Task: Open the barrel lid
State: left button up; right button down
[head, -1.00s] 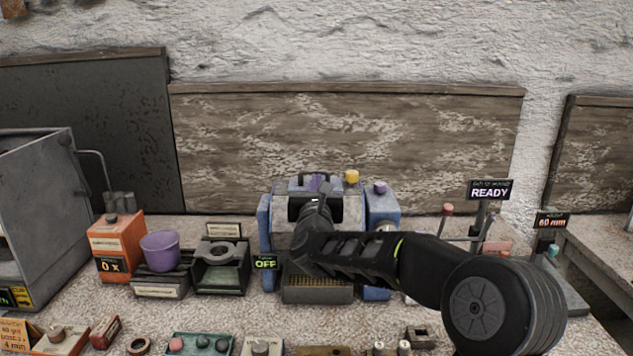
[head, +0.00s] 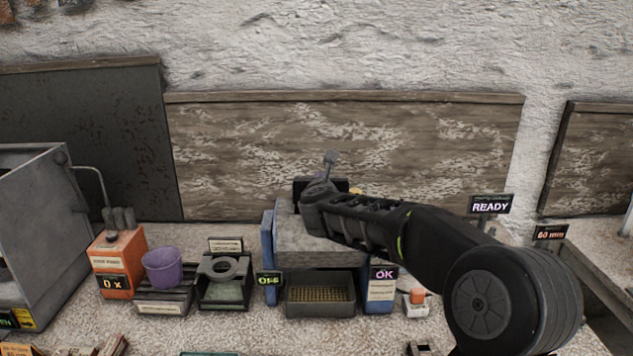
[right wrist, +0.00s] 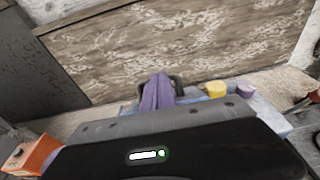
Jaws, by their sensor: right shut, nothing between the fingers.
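The barrel machine has blue sides (head: 267,240) and a broad grey front cover (head: 318,240) above an open tray (head: 320,294). A dark handle-like frame (head: 303,186) shows at its top, partly behind my arm. My right gripper (head: 331,158) is shut and empty, at the machine's top and raised above the cover. In the right wrist view its closed fingers (right wrist: 156,92) look purple and overlap the dark frame (right wrist: 178,86); contact cannot be told. A grey slab with bolts lies below them. My right arm hides the machine's upper right, so how far the lid stands open is unclear. My left gripper is out of view.
An orange box (head: 116,264), purple cup (head: 162,266) and dark-green holder (head: 224,288) stand left of the machine. A READY sign (head: 490,204) stands right. A wooden board backs the bench.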

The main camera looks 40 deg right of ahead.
jog(key=shift+w+d+r, duration=0.6)
jog(key=shift+w+r, duration=0.1)
jog(key=shift+w, duration=0.05)
jog(key=shift+w+d+r, duration=0.25)
jog(key=shift+w+d, duration=0.2)
jog(key=shift+w, duration=0.15)
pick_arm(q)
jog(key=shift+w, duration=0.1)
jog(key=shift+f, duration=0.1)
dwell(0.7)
